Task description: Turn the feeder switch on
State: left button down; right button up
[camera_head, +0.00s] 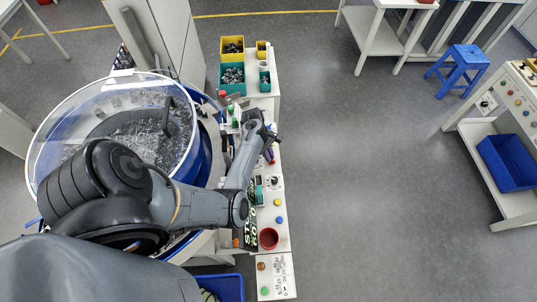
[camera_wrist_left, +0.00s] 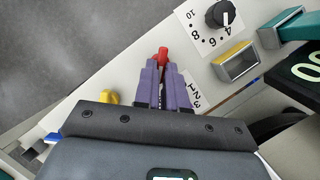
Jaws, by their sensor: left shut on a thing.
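My left gripper (camera_head: 271,152) is over the white control panel beside the blue-rimmed bowl. In the left wrist view its purple fingers (camera_wrist_left: 163,72) are shut on a small red switch piece (camera_wrist_left: 162,54), which shows between and just past the fingertips. The fingers hide most of the switch, so I cannot tell whether it is on or off. A black dial (camera_wrist_left: 220,14) with numbers is on one side of it, and a yellow knob (camera_wrist_left: 110,97) on the other. My right gripper does not show.
A clear-walled bowl (camera_head: 50,125) is left.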

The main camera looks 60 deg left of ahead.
pick_arm(q)
jog(key=m+p, duration=0.1)
jog(key=m+g+p, duration=0.1)
jog(key=m, duration=0.1)
jog(key=shift+w+a+r, duration=0.1)
jog(key=shift+w+r, duration=0.05)
jog(key=m, duration=0.1)
jog(key=m+g+p, duration=0.1)
jog(key=m, duration=0.1)
jog(key=shift+w+m+g+p, duration=0.25)
jog(key=shift+m+g+p, duration=0.05)
jog(key=shift+m+p, duration=0.1)
jog(key=m, duration=0.1)
jog(key=m+g, duration=0.1)
jog(key=m, duration=0.1)
jog(key=m+g+p, duration=0.1)
jog(key=m, duration=0.1)
jog(key=shift+w+y, duration=0.3)
jog(key=shift+y, duration=0.1)
jog(key=m, duration=0.3)
jog(key=shift+w+d+g+y+p, duration=0.15)
jog(key=shift+d+g+y+p, duration=0.1)
jog(key=shift+g+y+p, duration=0.1)
jog(key=shift+w+d+m+g+y+p, duration=0.15)
jog(key=shift+m+g+y+p, duration=0.25)
jog(key=shift+m, duration=1.1)
jog(key=shift+f, duration=0.2)
jog(key=c, duration=1.2)
grip_release()
